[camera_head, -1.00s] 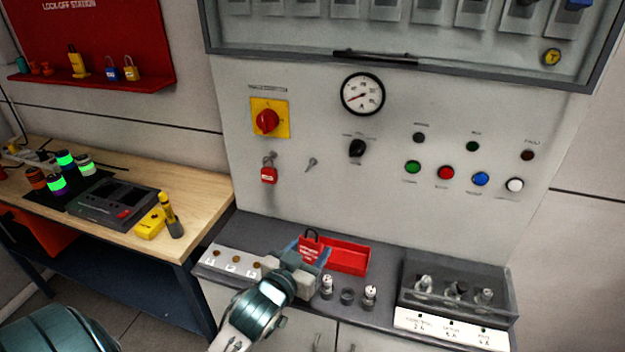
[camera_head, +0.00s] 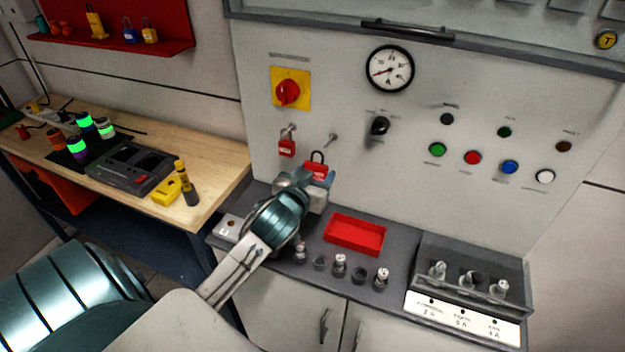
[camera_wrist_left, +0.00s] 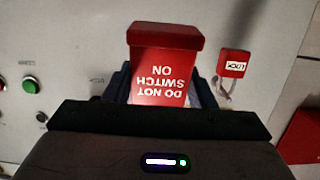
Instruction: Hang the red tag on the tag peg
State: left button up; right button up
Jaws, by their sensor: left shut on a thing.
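The red tag (camera_head: 317,170), with a dark loop on top, is held in my left gripper (camera_head: 306,181) in front of the grey panel. In the left wrist view the tag (camera_wrist_left: 165,70) reads "DO NOT SWITCH ON" upside down, between the fingers of my left gripper (camera_wrist_left: 165,92). The tag peg (camera_head: 331,139) sticks out of the panel above and slightly right of the tag, apart from it. The peg cannot be made out in the wrist view. My right gripper is not in view.
A red padlock (camera_head: 286,148) hangs left of the peg, under the red rotary switch (camera_head: 287,93). An empty red tray (camera_head: 356,235) lies on the grey ledge below. A black selector knob (camera_head: 379,126) sits right of the peg. The panel around the peg is clear.

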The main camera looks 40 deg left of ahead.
pick_arm(q)
jog(key=shift+b+x, duration=0.4)
jog(key=shift+x, duration=0.9)
jog(key=x, duration=0.3)
jog(key=shift+w+r+b, duration=0.15)
jog(key=shift+w+b, duration=0.2)
jog(key=shift+b, duration=0.05)
jog(key=shift+w+a, duration=0.1)
jog(key=shift+w, duration=0.05)
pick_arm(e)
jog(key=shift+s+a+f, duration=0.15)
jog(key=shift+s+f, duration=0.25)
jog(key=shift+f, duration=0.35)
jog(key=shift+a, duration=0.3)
pick_arm(q)
jog(key=o, duration=1.1)
